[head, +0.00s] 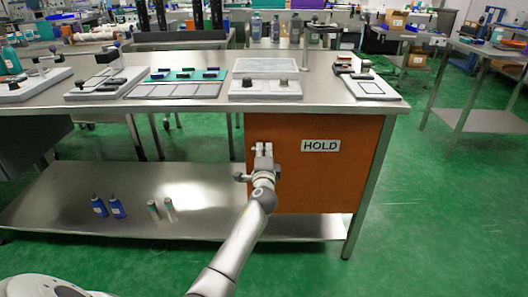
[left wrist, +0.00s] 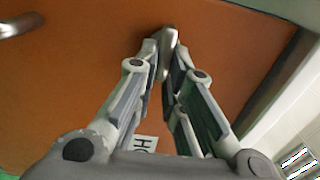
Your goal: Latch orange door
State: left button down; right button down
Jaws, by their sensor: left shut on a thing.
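The orange door (head: 330,185) is a flat panel under the right end of the steel workbench, with a white "HOLD" label (head: 320,146). It looks closed, though its edges are partly hidden. My left gripper (head: 264,152) is in front of its upper left part. In the left wrist view the orange door (left wrist: 80,85) fills most of the picture. There my left gripper (left wrist: 165,70) is shut on a small grey metal latch piece (left wrist: 168,42) at the door's face. A second metal handle (left wrist: 20,25) shows at the upper left. My right gripper is out of view.
The workbench top (head: 215,102) carries several fixtures and trays. The green floor (head: 450,220) to the right is clear.

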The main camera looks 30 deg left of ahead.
pick_arm(q)
jog(key=c, duration=1.5)
grip_release()
jog(key=v, duration=1.2)
jog(key=shift+s+f, duration=0.1)
